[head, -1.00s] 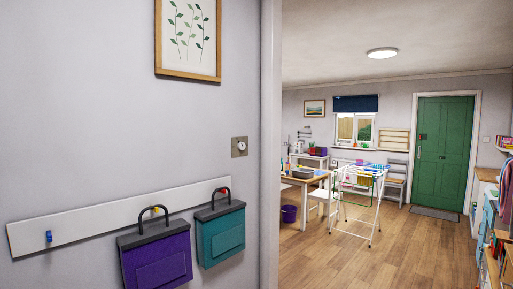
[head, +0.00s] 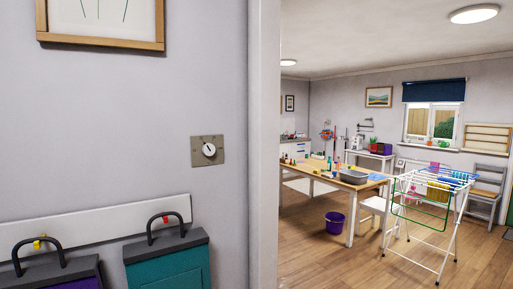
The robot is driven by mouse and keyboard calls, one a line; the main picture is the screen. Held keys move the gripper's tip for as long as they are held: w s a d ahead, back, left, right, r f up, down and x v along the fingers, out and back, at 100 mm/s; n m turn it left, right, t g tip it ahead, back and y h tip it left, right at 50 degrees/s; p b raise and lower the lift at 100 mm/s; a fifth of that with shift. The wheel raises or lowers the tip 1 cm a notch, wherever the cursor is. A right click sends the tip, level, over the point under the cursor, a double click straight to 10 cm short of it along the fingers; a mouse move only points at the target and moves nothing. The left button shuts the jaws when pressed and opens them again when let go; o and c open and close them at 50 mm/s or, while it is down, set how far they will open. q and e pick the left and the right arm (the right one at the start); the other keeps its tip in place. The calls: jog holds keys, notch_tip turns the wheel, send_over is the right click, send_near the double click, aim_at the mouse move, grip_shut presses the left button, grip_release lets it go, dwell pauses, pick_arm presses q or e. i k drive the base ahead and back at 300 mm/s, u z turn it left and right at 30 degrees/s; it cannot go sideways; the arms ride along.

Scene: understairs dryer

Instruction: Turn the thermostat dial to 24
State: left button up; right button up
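The thermostat dial (head: 208,149) is a small round white knob with a dark pointer mark. It sits on a square grey-beige plate (head: 198,158) on the grey wall, left of the doorway edge. The pointer appears to slant toward the upper left; any numbers on the plate are too small to read. Neither of my grippers shows in the head view, and nothing touches the dial.
Below the dial, a white rail (head: 95,223) holds a teal bag (head: 168,265) and a purple bag (head: 72,284). A framed picture (head: 100,44) hangs above. Right of the door frame (head: 264,150), the room has a wooden table (head: 348,194), a purple bucket (head: 335,222) and a drying rack (head: 430,215).

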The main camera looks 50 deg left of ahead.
aim_at(208, 149)
jog(key=i, duration=3.4)
jog(key=u, duration=3.2)
